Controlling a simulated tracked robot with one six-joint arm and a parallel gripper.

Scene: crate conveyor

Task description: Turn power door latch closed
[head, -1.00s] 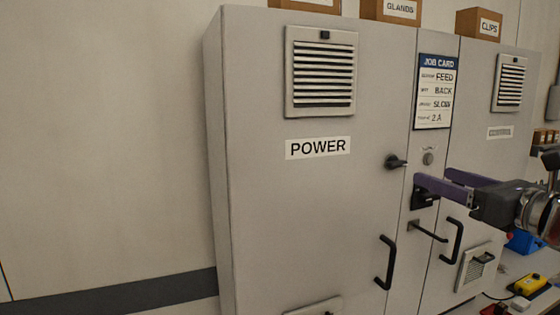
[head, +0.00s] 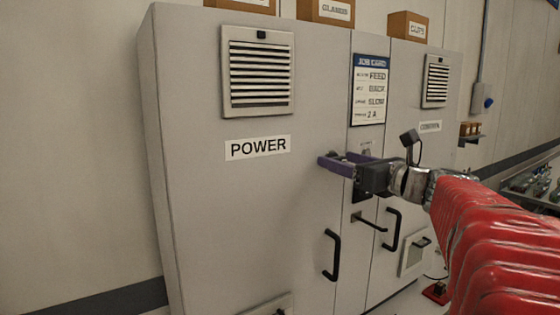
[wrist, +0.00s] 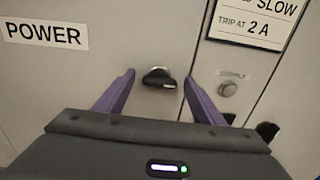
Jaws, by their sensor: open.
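The grey power door (head: 240,200) carries a POWER label (head: 258,147) and stands flush in the cabinet front. Its black latch (wrist: 159,78) shows in the wrist view, just beyond and between the fingertips, with its knob lying roughly sideways. My gripper (head: 337,162) is open, its purple fingers pointing at the door around the latch's place. In the wrist view my gripper (wrist: 156,80) has one finger on each side of the latch, with gaps on both sides. In the head view the fingers hide the latch.
Right of the latch are a round button (wrist: 228,89) and the job card (head: 370,89). Below my gripper, a lever handle (head: 370,222) and door handles (head: 331,255) stick out from the cabinet. Boxes (head: 326,11) stand on top. The door's left area is clear.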

